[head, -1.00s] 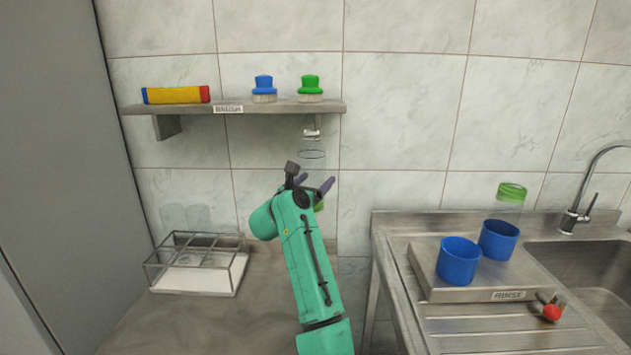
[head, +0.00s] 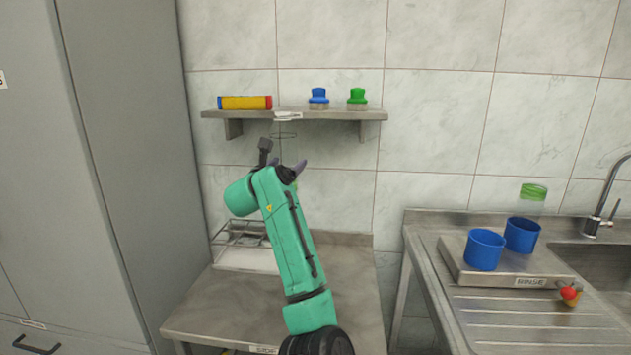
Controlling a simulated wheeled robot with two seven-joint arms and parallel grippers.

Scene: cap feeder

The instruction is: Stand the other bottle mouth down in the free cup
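My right gripper (head: 285,162), at the end of the green arm, is around a clear bottle. The bottle's mouth ring (head: 283,135) is up and its green base (head: 293,184) shows just below the fingers; the glass between is hard to see. The bottle is in the air in front of the wall, below the shelf. The front blue cup (head: 485,249) looks empty on the rinse plate. The rear blue cup (head: 522,235) holds another clear bottle (head: 533,194), mouth down, green base up. My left gripper is out of view.
A wall shelf (head: 300,115) carries a yellow tube and two brushes. A wire rack (head: 222,240) on the left table is partly behind my arm. The sink and tap (head: 592,225) are at right. A gap separates the left table from the drainboard. Grey cabinets stand at left.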

